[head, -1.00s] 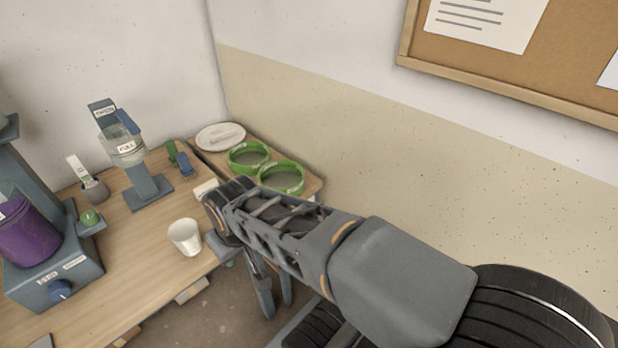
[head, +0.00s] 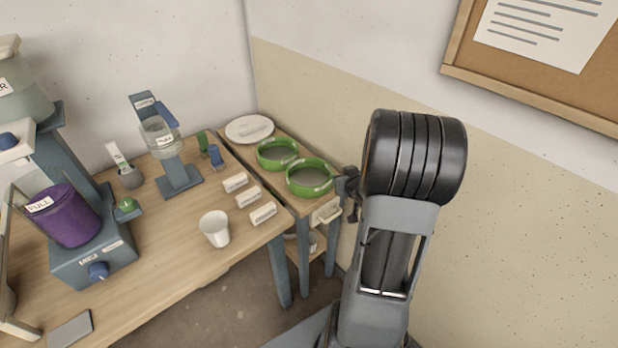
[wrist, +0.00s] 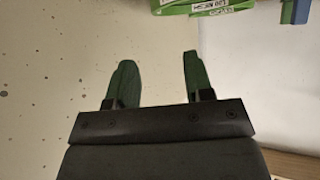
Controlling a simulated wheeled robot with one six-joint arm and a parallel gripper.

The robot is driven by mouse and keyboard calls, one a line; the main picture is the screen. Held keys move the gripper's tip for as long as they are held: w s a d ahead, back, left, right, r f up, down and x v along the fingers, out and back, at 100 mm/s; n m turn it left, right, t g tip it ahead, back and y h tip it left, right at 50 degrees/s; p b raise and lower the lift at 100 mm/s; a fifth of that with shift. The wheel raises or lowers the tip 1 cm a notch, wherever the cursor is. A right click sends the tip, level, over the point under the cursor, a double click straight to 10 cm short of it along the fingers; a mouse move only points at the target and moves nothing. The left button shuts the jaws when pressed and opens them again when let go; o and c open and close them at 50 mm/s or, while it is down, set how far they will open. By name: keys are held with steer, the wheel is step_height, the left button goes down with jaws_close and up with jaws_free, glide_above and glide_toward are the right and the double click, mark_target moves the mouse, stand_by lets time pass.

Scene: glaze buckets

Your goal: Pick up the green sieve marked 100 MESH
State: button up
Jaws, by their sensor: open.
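Two green sieves with grey mesh stand side by side on the small side table: a rear sieve (head: 262,158) and a front sieve (head: 292,186). Their markings cannot be read in the head view. My gripper (head: 346,188) is just right of the front sieve, apart from it, and partly hidden by my arm. In the wrist view my gripper (wrist: 157,75) is open, with nothing between its fingers. A green sieve wall (wrist: 180,7) with a white MESH label is cut off at the top of that view. Its number is not clear.
A white plate (head: 250,128) lies behind the sieves. White labelled blocks (head: 248,196) and a white cup (head: 214,229) stand on the wooden bench to the left. The speckled wall (head: 500,215) is close on the right, under a corkboard (head: 455,50).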

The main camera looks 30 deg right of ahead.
glide_toward(324, 166)
steer(key=shift+x, duration=2.45)
steer(key=shift+c, duration=0.2)
steer(key=shift+s, duration=0.1)
jaws_close()
